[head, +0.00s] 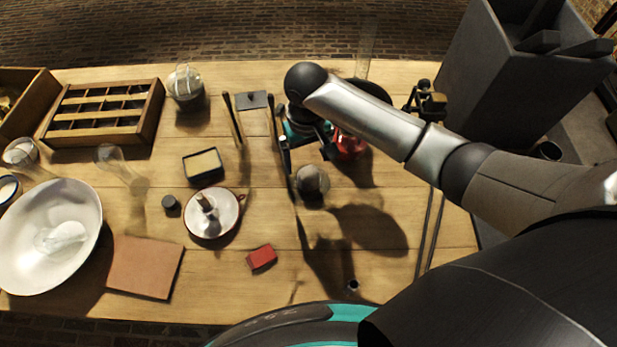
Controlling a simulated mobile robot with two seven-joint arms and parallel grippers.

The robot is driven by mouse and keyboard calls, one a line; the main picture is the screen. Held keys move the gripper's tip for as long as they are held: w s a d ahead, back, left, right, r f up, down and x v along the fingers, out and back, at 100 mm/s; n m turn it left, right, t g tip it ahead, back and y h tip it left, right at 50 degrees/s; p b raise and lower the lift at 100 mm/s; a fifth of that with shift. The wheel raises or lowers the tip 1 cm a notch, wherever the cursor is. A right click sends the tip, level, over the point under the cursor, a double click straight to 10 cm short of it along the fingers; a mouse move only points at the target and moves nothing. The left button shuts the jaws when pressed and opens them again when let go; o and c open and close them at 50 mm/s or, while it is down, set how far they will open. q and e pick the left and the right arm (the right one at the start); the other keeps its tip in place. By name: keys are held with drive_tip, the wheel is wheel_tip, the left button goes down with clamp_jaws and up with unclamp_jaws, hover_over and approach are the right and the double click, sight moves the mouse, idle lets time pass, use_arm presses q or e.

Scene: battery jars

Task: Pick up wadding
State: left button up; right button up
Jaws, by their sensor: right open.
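A grey, rounded, soft-looking lump (312,180), which looks like the wadding, sits on the wooden table near the middle. My right gripper (308,153) reaches in from the right and points down just behind the lump in the picture. Its two dark fingers are apart, with nothing seen between them. I cannot tell how high the fingertips are above the table. The right arm hides part of the table behind it. My left gripper is not in view.
A red glass item (350,145) stands close right of the gripper. A white enamel candle holder (212,215), a red block (261,258) and a black-rimmed box (203,164) lie left. A large white bowl (85,205) is far left. The front middle table is fairly clear.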

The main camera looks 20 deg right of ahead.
sight(309, 173)
wheel_tip(309, 173, down, 7)
drive_tip(key=shift+s+d+f+b, duration=0.1)
drive_tip(key=shift+d+f+b, duration=0.05)
drive_tip(key=shift+b, duration=0.75)
clamp_jaws()
wheel_tip(309, 173, up, 20)
drive_tip(key=p, duration=0.5)
idle(0.4)
drive_tip(key=c, duration=0.7)
unclamp_jaws()
drive_tip(key=c, duration=0.6)
